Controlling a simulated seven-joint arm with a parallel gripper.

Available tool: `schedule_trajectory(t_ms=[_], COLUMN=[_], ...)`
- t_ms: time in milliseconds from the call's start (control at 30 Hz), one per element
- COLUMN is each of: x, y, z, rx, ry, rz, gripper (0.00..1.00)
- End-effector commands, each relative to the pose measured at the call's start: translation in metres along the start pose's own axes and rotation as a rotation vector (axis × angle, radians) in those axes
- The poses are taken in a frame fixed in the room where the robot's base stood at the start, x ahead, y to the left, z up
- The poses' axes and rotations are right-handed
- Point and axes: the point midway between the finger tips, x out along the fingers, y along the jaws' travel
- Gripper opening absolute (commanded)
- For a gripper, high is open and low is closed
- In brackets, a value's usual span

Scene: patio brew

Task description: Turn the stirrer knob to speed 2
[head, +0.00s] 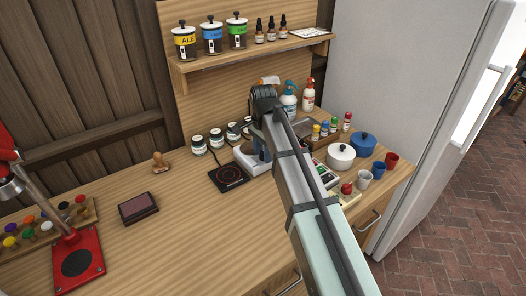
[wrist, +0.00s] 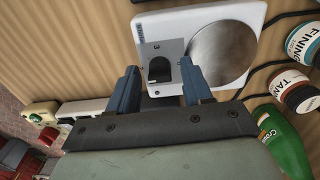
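The stirrer (wrist: 198,17) is a white box with a round metal plate (wrist: 222,54); in the head view the white stirrer (head: 247,163) is mostly hidden behind my arm. Its dark knob (wrist: 159,70) sits on a small grey panel, with a "3" readable above it. Other marks on the panel are hidden or too small to read, so I cannot tell the knob's setting. My gripper (wrist: 158,67) is open, with one blue-grey finger on each side of the knob. A gap shows between the knob and the fingers; I see no contact.
A black hot plate (head: 229,178) lies just left of the stirrer. Several small jars (head: 216,138) stand behind it. Bottles, a white pot (head: 340,157) and a blue pot (head: 362,145) stand to the right.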

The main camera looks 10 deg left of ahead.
Motion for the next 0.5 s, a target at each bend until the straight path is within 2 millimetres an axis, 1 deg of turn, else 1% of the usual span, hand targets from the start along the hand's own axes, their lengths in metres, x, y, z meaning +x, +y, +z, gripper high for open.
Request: schedule_trajectory(t_ms=[333,433,500], x=[-0.003,-0.011,-0.02], y=[0.0,-0.001,-0.001], z=[0.0,0.0,0.0], rx=[0.0,0.0,0.0], ry=[0.0,0.0,0.001], rz=[0.0,-0.001,-0.002], gripper=[0.53,0.53,0.53])
